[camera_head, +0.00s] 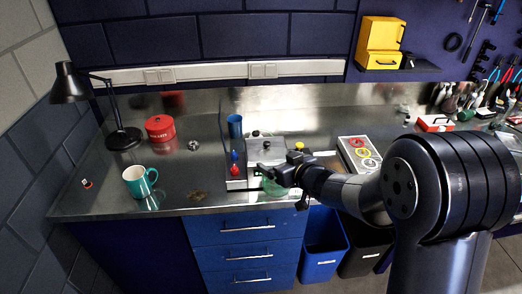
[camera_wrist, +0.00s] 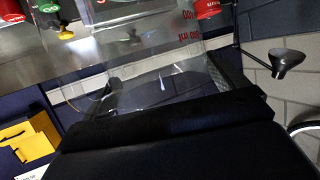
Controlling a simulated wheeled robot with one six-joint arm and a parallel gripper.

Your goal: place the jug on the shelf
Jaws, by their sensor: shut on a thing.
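The jug (camera_wrist: 150,62) is clear, with red measuring marks, and fills the upper middle of the wrist view between the dark fingers. My gripper (camera_head: 270,174) is shut on it over the front of the metal bench. In the head view the jug is hard to make out; the gripper and its see-through wall blend with the things behind. I cannot tell whether its base touches the bench. The shelf (camera_head: 425,73) is a dark ledge on the back wall at upper right, apart from my gripper.

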